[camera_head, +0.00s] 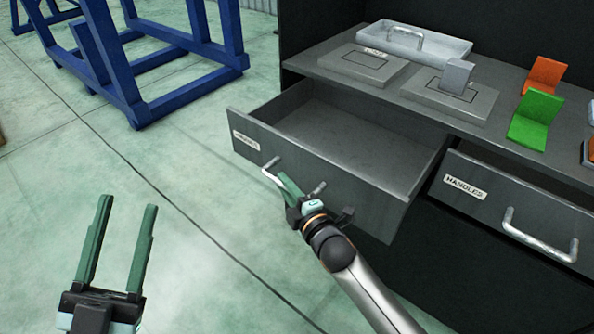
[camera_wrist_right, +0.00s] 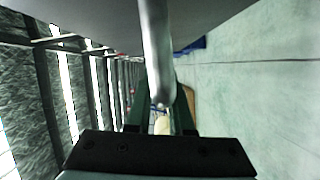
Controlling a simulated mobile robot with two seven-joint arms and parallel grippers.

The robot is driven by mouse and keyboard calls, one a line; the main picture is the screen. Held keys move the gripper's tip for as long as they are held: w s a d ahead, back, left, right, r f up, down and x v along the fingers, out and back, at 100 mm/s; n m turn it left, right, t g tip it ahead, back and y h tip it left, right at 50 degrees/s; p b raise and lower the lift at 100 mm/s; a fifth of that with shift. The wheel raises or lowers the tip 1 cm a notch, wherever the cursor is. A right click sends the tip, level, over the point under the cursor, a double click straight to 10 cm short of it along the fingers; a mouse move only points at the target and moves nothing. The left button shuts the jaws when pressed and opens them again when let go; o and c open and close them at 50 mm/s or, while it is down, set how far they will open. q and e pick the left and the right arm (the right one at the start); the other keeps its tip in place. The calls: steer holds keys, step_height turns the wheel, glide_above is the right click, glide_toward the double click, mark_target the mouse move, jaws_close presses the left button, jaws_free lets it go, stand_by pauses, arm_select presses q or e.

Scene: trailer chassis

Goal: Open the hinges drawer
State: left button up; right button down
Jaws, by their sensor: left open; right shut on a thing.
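The hinges drawer (camera_head: 310,170) is the grey left drawer of the workbench in the head view; it stands pulled out, with an empty-looking interior. Its small front label (camera_head: 246,140) is too blurred to read. Its metal bar handle (camera_head: 268,173) is on the front face. My right gripper (camera_head: 289,184) is shut on this handle. In the right wrist view the handle (camera_wrist_right: 156,50) runs between the green fingers. My left gripper (camera_head: 120,243) is open and empty, over the floor at the lower left, apart from the drawer.
The handles drawer (camera_head: 505,205), right of the open one, is labelled HANDLES and looks nearly closed. On the benchtop stand a grey tray (camera_head: 452,47) with a handle, flat plates, a green hinge (camera_head: 535,118) and an orange hinge (camera_head: 545,75). A blue frame (camera_head: 130,75) stands behind left. Floor in front is clear.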

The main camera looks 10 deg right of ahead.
arm_select(q)
steer(key=shift+w+a+f+n+g+y, duration=0.15)
steer(key=shift+w+f+n+y, duration=0.15)
steer(key=shift+f, duration=0.25)
steer(key=shift+w+d+f+n+g+y, duration=0.15)
steer(key=shift+w+f+n+y, duration=0.15)
steer(key=shift+f, duration=0.25)
arm_select(e)
steer(key=shift+s+a, duration=0.7)
steer(key=shift+a, duration=0.2)
arm_select(q)
steer(key=shift+a, duration=0.1)
arm_select(e)
steer(key=c, duration=0.8)
jaws_free()
arm_select(q)
step_height(320, 180, down, 14)
steer(key=w+a+n+g+y+p, duration=0.1)
steer(key=w+n+g+y+p, duration=0.1)
steer(key=g+y, duration=0.3)
steer(key=shift+w+f+n+p, duration=0.2)
steer(key=shift+n+p, duration=0.25)
steer(key=shift+n, duration=0.45)
arm_select(e)
steer(key=v, duration=1.2)
steer(key=shift+s, duration=0.25)
steer(key=shift+d, duration=0.15)
